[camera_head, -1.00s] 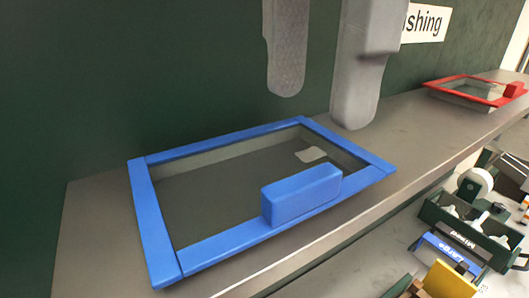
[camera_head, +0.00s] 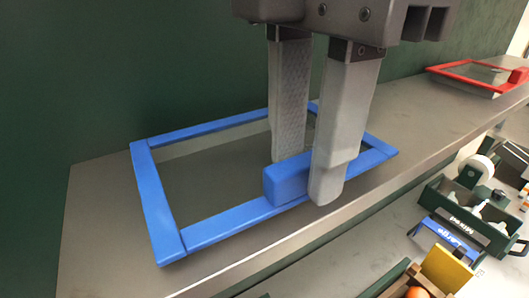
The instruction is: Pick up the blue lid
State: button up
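The blue lid (camera_head: 158,205) is a rectangular blue frame with a see-through middle and a blue block handle (camera_head: 287,183) on its front side. It lies on the grey shelf against the green wall. My gripper (camera_head: 306,180) points down over the handle's right part. One finger is behind the handle and the other is in front of it. The fingers are apart, and the front finger hides the handle's right end. I cannot tell whether either finger touches the handle.
A red-framed lid (camera_head: 480,76) lies farther right on the same shelf (camera_head: 420,118). Below the shelf, to the right, stand a dark green crate (camera_head: 470,222) with white items and a yellow block (camera_head: 447,268). The shelf's front edge runs close to the blue lid.

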grip_shut()
